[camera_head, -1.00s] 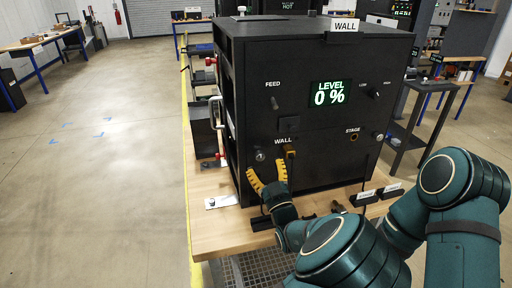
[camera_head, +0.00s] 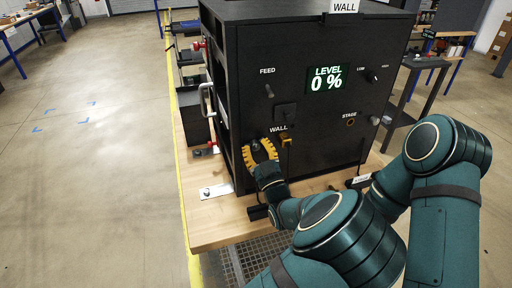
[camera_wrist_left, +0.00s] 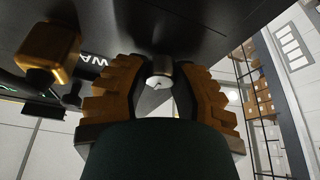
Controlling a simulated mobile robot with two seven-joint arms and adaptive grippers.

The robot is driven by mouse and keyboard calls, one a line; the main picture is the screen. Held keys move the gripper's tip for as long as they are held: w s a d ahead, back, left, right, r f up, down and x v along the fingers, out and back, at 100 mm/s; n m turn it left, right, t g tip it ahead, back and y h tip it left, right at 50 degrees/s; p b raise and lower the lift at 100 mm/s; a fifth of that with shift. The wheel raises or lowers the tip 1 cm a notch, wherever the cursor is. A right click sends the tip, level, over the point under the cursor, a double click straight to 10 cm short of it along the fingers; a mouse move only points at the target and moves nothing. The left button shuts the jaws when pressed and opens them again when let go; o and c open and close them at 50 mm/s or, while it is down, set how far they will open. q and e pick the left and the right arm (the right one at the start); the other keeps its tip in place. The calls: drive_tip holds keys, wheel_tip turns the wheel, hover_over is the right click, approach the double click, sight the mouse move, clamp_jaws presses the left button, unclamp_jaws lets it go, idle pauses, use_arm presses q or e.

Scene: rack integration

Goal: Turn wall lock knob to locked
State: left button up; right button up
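The black cabinet (camera_head: 310,115) carries a WALL label (camera_head: 279,129) on its front. At the lower left of that front is a small round silver lock knob (camera_head: 256,146), partly hidden by my gripper. My left gripper (camera_head: 260,152), with ribbed yellow-orange fingers, is at it. In the left wrist view the silver knob (camera_wrist_left: 160,71) sits between the tips of the open fingers (camera_wrist_left: 162,82), with narrow gaps seeming to show on both sides. I cannot read which position the knob points to. My right gripper is not in view.
A yellow-brown block (camera_head: 286,141) juts from the front just right of the knob; it also shows in the wrist view (camera_wrist_left: 48,48). The display (camera_head: 327,79) reads LEVEL 0 %. The wooden bench (camera_head: 218,222) holds a small white plate (camera_head: 215,191). Floor at left is clear.

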use_arm(q)
clamp_jaws()
drive_tip(key=shift+m, duration=0.3)
drive_tip(key=m+t+h, duration=0.1)
drive_tip(key=m+h, duration=0.2)
drive_tip(key=m, duration=0.2)
drive_tip(key=shift+b, duration=0.3)
drive_tip(key=m+h, duration=0.1)
drive_tip(key=m, duration=0.2)
drive_tip(key=m+h, duration=0.2)
drive_tip(key=m, duration=0.1)
drive_tip(key=shift+a+r+m, duration=0.1)
drive_tip(key=shift+r+m, duration=0.1)
drive_tip(key=shift+m, duration=0.2)
drive_tip(key=m+h+p, duration=0.1)
drive_tip(key=m, duration=0.2)
drive_tip(key=m+h+p, duration=0.1)
drive_tip(key=m, duration=0.1)
drive_tip(key=shift+m+g+h, duration=0.4)
drive_tip(key=m+g+h+p, duration=0.1)
drive_tip(key=m, duration=0.2)
drive_tip(key=shift+r+m, duration=0.1)
drive_tip(key=shift+m, duration=0.2)
drive_tip(key=shift+m+g+p, duration=0.3)
drive_tip(key=shift+m+p, duration=0.2)
drive_tip(key=shift+m, duration=0.5)
